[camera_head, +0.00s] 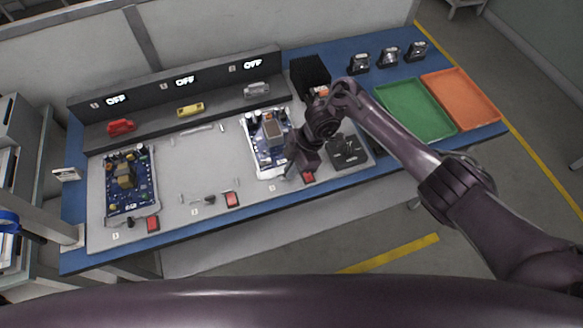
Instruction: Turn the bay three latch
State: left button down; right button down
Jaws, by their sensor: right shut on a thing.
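Bay three is the rightmost bay of the grey fixture (218,170) and holds a blue circuit board (256,150). My right gripper (289,175) reaches down at the front edge of this board, just left of a red switch (308,178). It is shut on the bay three latch, which its fingers mostly hide; the latch's angle cannot be told. My left gripper is not in view.
Bay one holds another circuit board (129,182); the middle bay is empty, with its small black latch (210,199) in front. A black device (346,150), a green tray (415,110) and an orange tray (461,98) lie to the right.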

jog(key=c, duration=1.5)
grip_release()
jog(key=shift+c, duration=0.2)
jog(key=shift+r, duration=0.1)
jog(key=shift+w+d+r, duration=0.1)
jog(key=shift+d+r, duration=0.05)
jog(key=shift+r, duration=0.15)
jog(key=p+v, duration=0.1)
jog(key=v, duration=0.6)
